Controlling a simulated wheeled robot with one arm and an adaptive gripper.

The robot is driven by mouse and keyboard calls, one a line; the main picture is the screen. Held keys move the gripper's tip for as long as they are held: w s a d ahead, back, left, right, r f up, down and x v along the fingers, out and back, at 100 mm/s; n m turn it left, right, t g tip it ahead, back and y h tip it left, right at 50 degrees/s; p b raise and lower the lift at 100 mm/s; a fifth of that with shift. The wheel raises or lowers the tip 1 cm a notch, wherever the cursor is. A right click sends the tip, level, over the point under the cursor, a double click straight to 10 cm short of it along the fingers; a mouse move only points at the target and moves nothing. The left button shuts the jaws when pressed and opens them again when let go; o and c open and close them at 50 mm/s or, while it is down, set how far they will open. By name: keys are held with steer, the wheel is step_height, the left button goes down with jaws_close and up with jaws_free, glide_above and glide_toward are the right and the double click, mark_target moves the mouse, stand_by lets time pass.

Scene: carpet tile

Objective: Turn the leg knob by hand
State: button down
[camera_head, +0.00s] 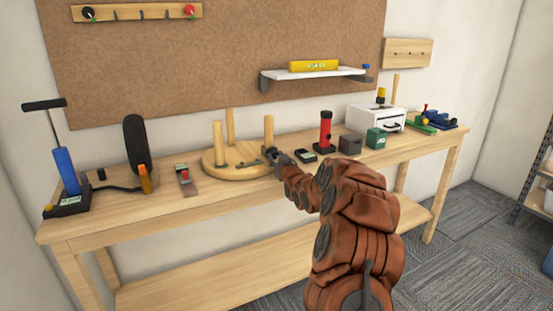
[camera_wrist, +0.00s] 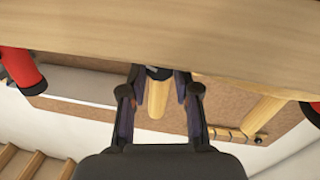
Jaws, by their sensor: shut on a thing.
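A round wooden disc (camera_head: 222,167) lies on the workbench with wooden legs standing up from it, like an upturned stool. The front right leg (camera_head: 268,129) is upright, and my gripper (camera_head: 272,155) is at its lower part. In the wrist view, my gripper (camera_wrist: 160,80) has its two fingers on either side of a small dark knob (camera_wrist: 156,71), with the pale leg (camera_wrist: 158,98) running away from it. The fingers are closed on the knob. Much of the knob is hidden by the fingers and the disc edge.
A red cylinder (camera_head: 325,131) stands on the workbench (camera_head: 215,203) right of the disc, with small boxes and a white drawer unit (camera_head: 372,117) beyond. A red-topped device (camera_head: 185,179) and a blue pump (camera_head: 67,172) stand left. A shelf (camera_head: 315,74) hangs above.

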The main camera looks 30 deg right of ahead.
steer(key=m+p, duration=0.2)
steer(key=shift+r+m+p, duration=0.2)
steer(key=shift+m+p, duration=0.2)
steer(key=shift+m+g+y+p, duration=0.3)
steer(key=shift+m+g+p, duration=0.1)
steer(key=shift+m+p, duration=1.5)
steer(key=shift+m, duration=0.3)
steer(key=c, duration=0.8)
jaws_free()
steer(key=shift+f, duration=0.1)
steer(key=shift+s+d, duration=0.1)
steer(key=shift+s, duration=0.05)
